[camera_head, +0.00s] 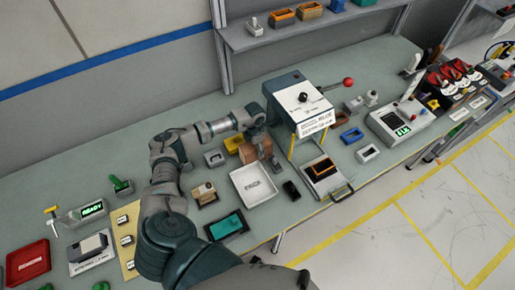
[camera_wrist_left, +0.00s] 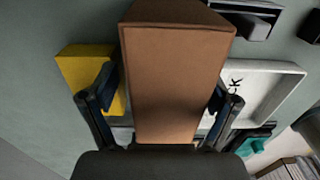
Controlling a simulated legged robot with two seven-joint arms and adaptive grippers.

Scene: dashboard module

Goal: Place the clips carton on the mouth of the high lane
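The brown carton (camera_head: 249,153), which I take to be the clips carton, shows below my left gripper in the head view. In the left wrist view the carton (camera_wrist_left: 175,80) fills the middle, standing between the two fingers. My left gripper (camera_head: 257,136) has its fingers against opposite sides of the carton, and the gripper (camera_wrist_left: 163,98) looks shut on it. I cannot tell whether the carton is clear of the bench. No printing on it is readable. I cannot make out a high lane or its mouth. My right gripper is not in view.
A yellow bin (camera_head: 233,145) stands left of the carton. A white tray (camera_head: 246,194) lies in front. A white-topped machine (camera_head: 300,98) with a red-knobbed lever stands to the right. A raised shelf (camera_head: 310,27) with small bins runs behind the bench. Fixtures crowd the front edge.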

